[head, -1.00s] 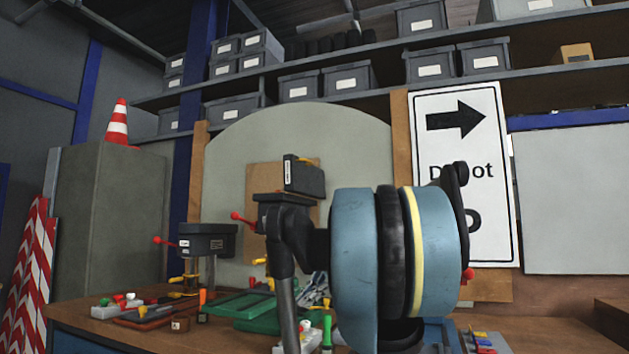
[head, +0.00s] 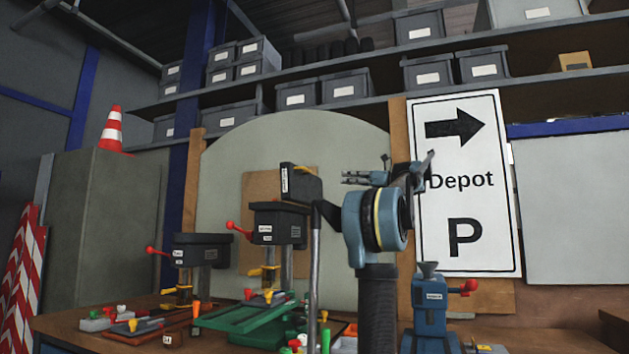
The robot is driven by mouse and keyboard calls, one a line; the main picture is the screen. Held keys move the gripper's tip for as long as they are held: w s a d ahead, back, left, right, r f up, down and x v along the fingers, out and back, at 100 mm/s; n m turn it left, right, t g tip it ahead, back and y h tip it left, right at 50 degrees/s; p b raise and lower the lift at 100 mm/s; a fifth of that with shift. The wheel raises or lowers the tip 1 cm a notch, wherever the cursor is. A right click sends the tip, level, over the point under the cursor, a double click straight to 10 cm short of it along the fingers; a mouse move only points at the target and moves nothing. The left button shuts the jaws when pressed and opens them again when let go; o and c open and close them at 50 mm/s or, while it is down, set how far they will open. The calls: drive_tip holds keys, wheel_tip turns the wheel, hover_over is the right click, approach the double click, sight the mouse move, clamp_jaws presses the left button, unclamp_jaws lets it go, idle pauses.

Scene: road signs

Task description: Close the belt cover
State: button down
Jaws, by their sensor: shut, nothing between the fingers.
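The belt cover (head: 301,183) is a dark lid with a white label on its edge. It stands raised and tilted up at the top right of the larger drill press (head: 277,226). My gripper (head: 347,177) is shut and empty, its fingers pointing left. In the picture it is just right of the raised cover with a small gap between them; how far apart they are in depth I cannot tell. My arm hides part of the area right of the drill press.
A smaller drill press (head: 203,249) with its top flat stands at the left. A blue machine (head: 432,310) with a red knob stands at the right. Green trays (head: 245,315) and several small parts lie on the bench. A Depot sign (head: 463,215) stands behind my arm.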

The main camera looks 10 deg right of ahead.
drive_tip(key=x, duration=1.3)
drive_tip(key=shift+w+a+r, duration=0.25)
drive_tip(key=shift+w+r, duration=0.05)
drive_tip(key=shift+r, duration=0.05)
drive_tip(key=shift+a, duration=0.1)
